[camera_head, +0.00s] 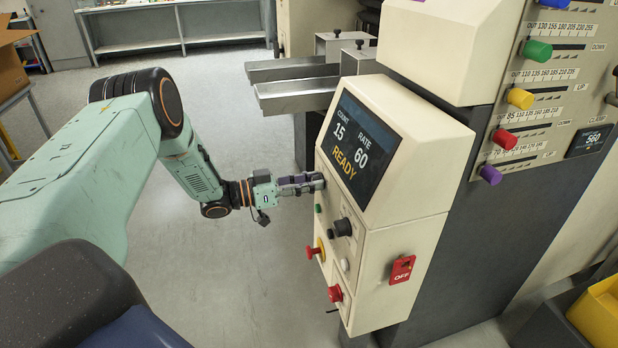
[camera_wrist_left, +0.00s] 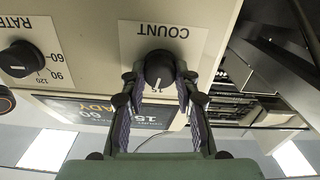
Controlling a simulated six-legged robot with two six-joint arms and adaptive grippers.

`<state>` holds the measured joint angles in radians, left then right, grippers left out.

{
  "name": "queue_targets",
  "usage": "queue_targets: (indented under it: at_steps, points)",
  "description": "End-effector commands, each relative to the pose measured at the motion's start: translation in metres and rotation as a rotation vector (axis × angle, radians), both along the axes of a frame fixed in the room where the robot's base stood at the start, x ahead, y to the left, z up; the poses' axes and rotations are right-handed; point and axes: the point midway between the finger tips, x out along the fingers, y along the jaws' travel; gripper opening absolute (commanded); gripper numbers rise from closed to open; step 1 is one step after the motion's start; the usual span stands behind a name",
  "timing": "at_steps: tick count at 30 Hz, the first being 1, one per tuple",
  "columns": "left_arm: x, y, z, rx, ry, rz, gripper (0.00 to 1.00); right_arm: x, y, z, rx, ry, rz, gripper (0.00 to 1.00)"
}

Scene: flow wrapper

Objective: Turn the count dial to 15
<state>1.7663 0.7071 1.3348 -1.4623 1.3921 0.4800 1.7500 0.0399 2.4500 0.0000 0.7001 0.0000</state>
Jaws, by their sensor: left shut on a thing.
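The count dial (camera_wrist_left: 159,70) is a black knob with a white pointer line under the label COUNT, seen upside down in the left wrist view. My left gripper (camera_wrist_left: 158,88) is shut on it, one finger on each side. In the head view my left gripper (camera_head: 316,182) reaches the left side of the cream control box, where the count dial is hidden behind the box edge and fingers. The display (camera_head: 353,145) reads COUNT 15, RATE 60 and READY. My right gripper is not in view.
The rate dial (camera_wrist_left: 22,59) sits beside the count dial. Metal chutes (camera_head: 296,92) stand behind. Open floor (camera_head: 230,290) lies left of the box.

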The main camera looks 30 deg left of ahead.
Motion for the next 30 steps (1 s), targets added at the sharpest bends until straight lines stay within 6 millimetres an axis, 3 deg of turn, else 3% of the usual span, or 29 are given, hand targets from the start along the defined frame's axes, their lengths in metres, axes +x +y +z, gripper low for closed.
queue_targets:
  at_steps: [12, 29, 30]
  points:
    - [-0.0002, 0.0004, -0.0006, -0.135, 0.116, 0.0, 0.0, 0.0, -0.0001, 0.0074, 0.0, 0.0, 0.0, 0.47]
    - [-0.0003, 0.0005, -0.0011, -0.152, 0.131, 0.0, 0.0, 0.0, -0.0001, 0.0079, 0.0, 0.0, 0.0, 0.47]
    - [-0.0003, 0.0005, -0.0011, -0.152, 0.131, 0.0, 0.34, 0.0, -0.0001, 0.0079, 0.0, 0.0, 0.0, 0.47]
